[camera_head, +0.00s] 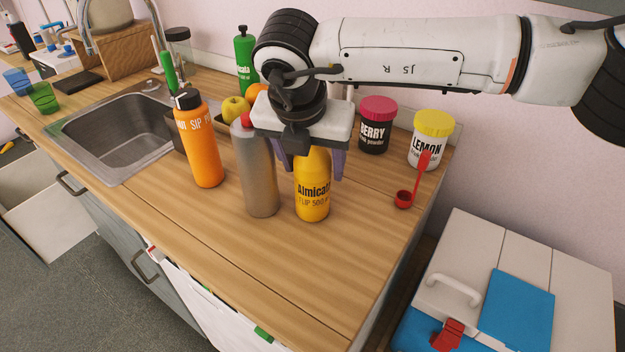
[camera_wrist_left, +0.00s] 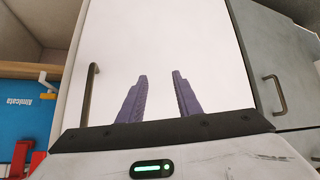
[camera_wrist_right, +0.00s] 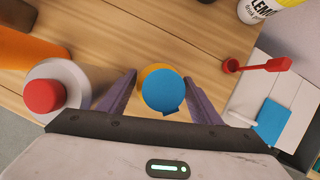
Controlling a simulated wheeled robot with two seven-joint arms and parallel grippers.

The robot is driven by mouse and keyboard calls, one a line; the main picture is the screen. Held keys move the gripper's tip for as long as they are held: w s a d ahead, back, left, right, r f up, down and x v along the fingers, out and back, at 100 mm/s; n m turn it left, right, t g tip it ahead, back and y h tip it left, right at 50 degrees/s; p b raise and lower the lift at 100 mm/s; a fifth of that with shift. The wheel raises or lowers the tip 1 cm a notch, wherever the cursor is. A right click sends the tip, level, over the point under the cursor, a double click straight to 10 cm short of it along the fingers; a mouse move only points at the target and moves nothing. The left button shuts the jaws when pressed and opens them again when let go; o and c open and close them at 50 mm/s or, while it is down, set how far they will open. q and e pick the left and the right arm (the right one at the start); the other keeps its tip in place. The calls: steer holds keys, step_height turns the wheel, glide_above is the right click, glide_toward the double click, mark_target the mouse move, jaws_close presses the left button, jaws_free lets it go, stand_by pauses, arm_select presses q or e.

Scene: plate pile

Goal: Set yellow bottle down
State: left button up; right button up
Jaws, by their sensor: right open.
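The yellow bottle (camera_head: 312,200) stands upright on the wooden counter (camera_head: 330,262), to the right of a grey bottle with a red cap. My right gripper (camera_head: 312,172) is over its upper part from above, with purple fingers on either side. In the right wrist view the bottle's blue cap (camera_wrist_right: 165,93) shows between the two spread fingers, with a gap on each side, so the gripper is open. My left gripper (camera_wrist_left: 160,90) shows only in the left wrist view, open and empty in front of a white cabinet door.
The grey bottle (camera_head: 258,175) stands close on the left, with an orange bottle (camera_head: 199,140) beyond it. Berry (camera_head: 376,125) and lemon (camera_head: 431,140) tubs and a red scoop (camera_head: 404,198) are to the right. The counter's front is clear. A sink (camera_head: 110,135) lies left.

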jaws_close()
stand_by(0.3)
steer(key=shift+r, duration=0.15)
